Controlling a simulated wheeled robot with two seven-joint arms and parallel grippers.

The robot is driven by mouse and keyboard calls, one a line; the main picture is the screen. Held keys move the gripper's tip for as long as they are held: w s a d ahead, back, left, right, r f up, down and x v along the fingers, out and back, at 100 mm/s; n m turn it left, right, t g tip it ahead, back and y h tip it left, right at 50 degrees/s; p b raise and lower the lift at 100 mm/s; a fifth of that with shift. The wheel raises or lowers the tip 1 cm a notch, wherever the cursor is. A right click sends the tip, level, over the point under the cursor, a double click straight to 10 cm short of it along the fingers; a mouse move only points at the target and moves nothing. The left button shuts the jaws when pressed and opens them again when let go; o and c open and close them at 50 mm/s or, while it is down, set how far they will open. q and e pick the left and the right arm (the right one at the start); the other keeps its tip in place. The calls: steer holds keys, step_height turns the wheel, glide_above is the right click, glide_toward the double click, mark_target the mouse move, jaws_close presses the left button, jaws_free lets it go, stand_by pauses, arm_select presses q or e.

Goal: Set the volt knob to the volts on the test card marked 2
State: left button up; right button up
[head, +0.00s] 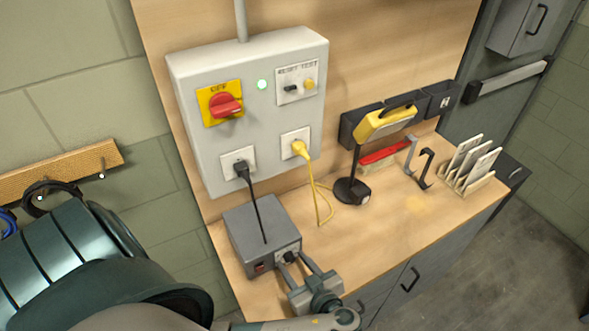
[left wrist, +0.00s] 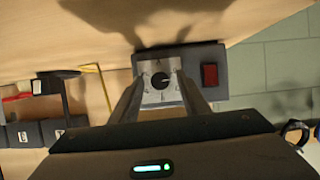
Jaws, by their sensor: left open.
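The volt knob (head: 289,257) is on the front of the grey power supply box (head: 262,226), on the bench's left end. My left gripper (head: 295,262) is open in front of the box. In the left wrist view its fingers (left wrist: 160,88) stand on both sides of the knob, with a gap to it on each side. The test cards (head: 482,160) stand in a wooden rack at the right; their marks are not legible. My right gripper is not in view.
A red switch (left wrist: 209,75) is beside the knob. A black stand with a yellow meter (head: 385,122), a red tool (head: 385,153) and hooks (head: 420,165) are farther right. The front bench middle is clear.

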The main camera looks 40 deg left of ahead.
arm_select(q)
steer(key=c, duration=1)
steer(key=shift+f+m+b, duration=0.1)
steer(key=shift+m+b, duration=0.2)
steer(key=shift+b, duration=0.05)
steer(key=shift+g, duration=0.4)
steer(key=shift+w+d+m+g+y, duration=0.1)
steer(key=shift+m+g+y, duration=0.2)
steer(key=shift+m, duration=0.5)
steer(key=shift+w+m+g+y, duration=0.15)
steer(key=shift+m+g+y, duration=0.45)
steer(key=shift+m, duration=0.6)
